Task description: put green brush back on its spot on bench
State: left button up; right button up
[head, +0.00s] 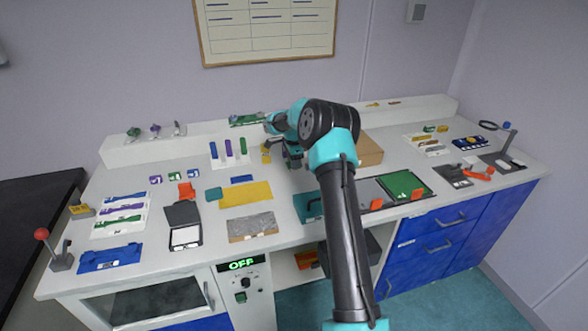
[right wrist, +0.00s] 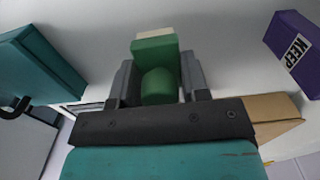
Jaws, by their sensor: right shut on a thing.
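My right gripper (right wrist: 158,88) is shut on a green block-shaped thing (right wrist: 155,52) with a pale strip at its far end, which I take for the green brush. A rounded green part of it sits between the two grey fingers. In the head view my right gripper (head: 292,158) is over the back middle of the bench, mostly behind my own arm. The held brush cannot be clearly made out there. I cannot tell which bare patch of the bench (head: 290,235) is the brush's spot. My left gripper is out of view.
A cardboard box (head: 369,149) stands right of the gripper. A purple block marked KEEP (right wrist: 294,50) and a teal block (right wrist: 40,62) flank it in the wrist view. A green item (head: 247,119) is on the back ledge. Upright coloured sticks (head: 228,148) stand to the left.

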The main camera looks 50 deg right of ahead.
jog(key=shift+f, duration=1.7)
jog(key=shift+f, duration=0.15)
jog(key=o, duration=0.9)
notch_tip(320, 180, up, 12)
jog(key=shift+r, duration=0.2)
